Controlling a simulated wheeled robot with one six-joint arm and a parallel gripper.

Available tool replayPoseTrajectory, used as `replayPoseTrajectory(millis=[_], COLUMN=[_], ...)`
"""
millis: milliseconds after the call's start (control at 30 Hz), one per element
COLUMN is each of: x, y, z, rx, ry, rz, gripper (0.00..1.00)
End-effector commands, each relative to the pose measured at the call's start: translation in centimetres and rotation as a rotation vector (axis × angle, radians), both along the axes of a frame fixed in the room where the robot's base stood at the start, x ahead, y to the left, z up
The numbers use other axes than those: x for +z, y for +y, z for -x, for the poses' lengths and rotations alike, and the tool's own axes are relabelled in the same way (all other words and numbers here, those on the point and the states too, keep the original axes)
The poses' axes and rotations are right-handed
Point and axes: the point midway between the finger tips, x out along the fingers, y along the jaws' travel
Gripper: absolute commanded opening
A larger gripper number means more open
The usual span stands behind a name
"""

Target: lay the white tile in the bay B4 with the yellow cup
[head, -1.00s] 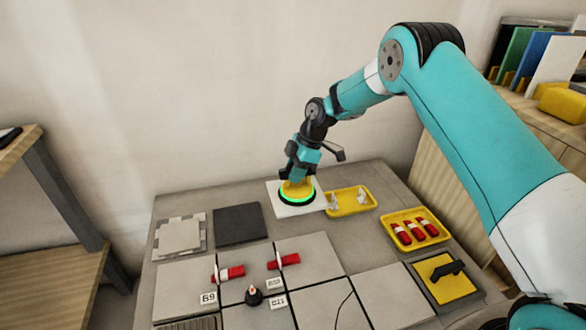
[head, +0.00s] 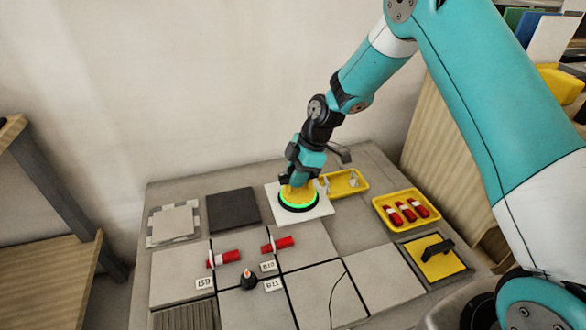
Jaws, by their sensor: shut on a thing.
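My gripper (head: 298,178) is shut on the yellow cup (head: 297,191), whose dark rim carries a lit green ring. The cup sits on the white tile (head: 317,211), near its middle. The tile looks level; whether it hangs clear of the worktop I cannot tell. In the head view it overlaps the left end of a small yellow tray and reaches the back edge of the pale slabs. No label reading B4 can be made out; the labels in view read B9 (head: 205,283), B10 (head: 268,266) and B11 (head: 273,285).
Two red-and-white cylinders (head: 226,257) and a dark cone-shaped thing (head: 248,281) lie among the pale slabs (head: 378,272). A dark square (head: 233,211), a small yellow tray (head: 350,184), a yellow tray of red cylinders (head: 382,222) and a yellow float with black handle (head: 448,262) surround them.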

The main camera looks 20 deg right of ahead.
Motion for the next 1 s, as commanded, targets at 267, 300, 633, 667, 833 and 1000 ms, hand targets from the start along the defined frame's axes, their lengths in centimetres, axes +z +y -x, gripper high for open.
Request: replayPoseTrajectory(millis=[267,300,633,667,833,1000], x=[0.2,0.2,0.1,0.1,0.1,0.1], y=[0.0,0.0,0.0,0.0,0.0,0.1], z=[2.2,2.6,5.3,5.6,7.0,8.3], rx=[0.000,0.001,0.001,0.001,0.001,0.001], ry=[-0.002,-0.001,-0.001,0.000,-0.002,0.000], rz=[-0.001,-0.001,-0.001,-0.001,-0.001,-0.001], gripper=[0.00,0.00,0.00,0.00,0.00,0.00])
